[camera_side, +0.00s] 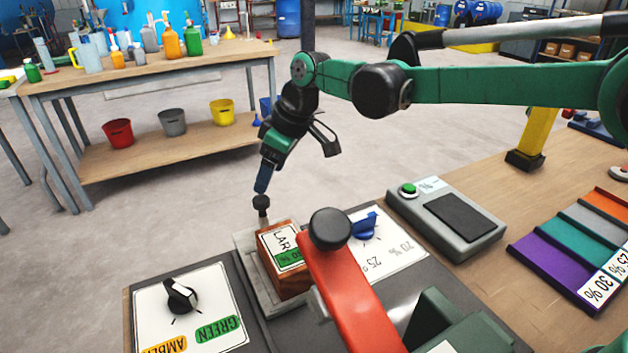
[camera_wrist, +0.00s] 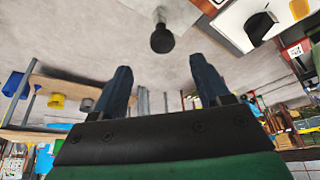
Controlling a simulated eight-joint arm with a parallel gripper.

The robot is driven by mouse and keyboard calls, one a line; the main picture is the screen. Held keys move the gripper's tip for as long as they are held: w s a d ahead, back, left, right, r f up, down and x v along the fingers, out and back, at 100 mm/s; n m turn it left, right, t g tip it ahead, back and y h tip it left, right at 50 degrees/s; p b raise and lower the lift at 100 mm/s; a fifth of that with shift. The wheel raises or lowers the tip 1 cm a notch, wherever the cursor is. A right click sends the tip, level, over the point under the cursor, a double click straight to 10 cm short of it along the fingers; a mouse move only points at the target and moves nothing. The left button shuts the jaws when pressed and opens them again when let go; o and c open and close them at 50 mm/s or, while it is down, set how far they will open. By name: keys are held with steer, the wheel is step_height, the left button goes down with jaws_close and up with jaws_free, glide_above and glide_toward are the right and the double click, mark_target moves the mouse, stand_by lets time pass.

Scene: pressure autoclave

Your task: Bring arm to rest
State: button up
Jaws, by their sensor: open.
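My gripper (camera_side: 263,180) hangs in the middle of the side view, above a small black knob (camera_side: 261,204) at the back of the autoclave panel. In the wrist view my gripper (camera_wrist: 160,85) shows two blue fingers spread apart with nothing between them. The black knob (camera_wrist: 162,40) lies beyond the fingertips there, apart from them. The panel's reddish-brown block with a label (camera_side: 285,262) sits just in front of the knob. A red lever with a black ball end (camera_side: 350,300) rises in front of the block.
A black dial (camera_side: 180,296) is on the left and a blue dial (camera_side: 364,225) on the right. A box with a green button (camera_side: 446,218) and a coloured tray (camera_side: 580,245) stand to the right. A workbench (camera_side: 150,68) with bottles stands behind, across open floor.

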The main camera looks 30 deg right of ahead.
steer(key=s+d+r+m+t+h, duration=0.1)
steer(key=s+d+r+m, duration=0.15)
steer(key=s+d, duration=0.4)
steer(key=s+d+r+m+t+h, duration=0.1)
steer(key=s+d+r+m+t, duration=0.1)
steer(key=s+d+m, duration=0.4)
steer(key=s+d+f+h, duration=0.1)
steer(key=s+d+f, duration=0.2)
steer(key=s+d, duration=0.2)
steer(key=shift+s+d+f+t, duration=0.25)
steer(key=shift+s+f+t, duration=0.15)
steer(key=shift+s, duration=0.15)
steer(key=shift+m, duration=0.25)
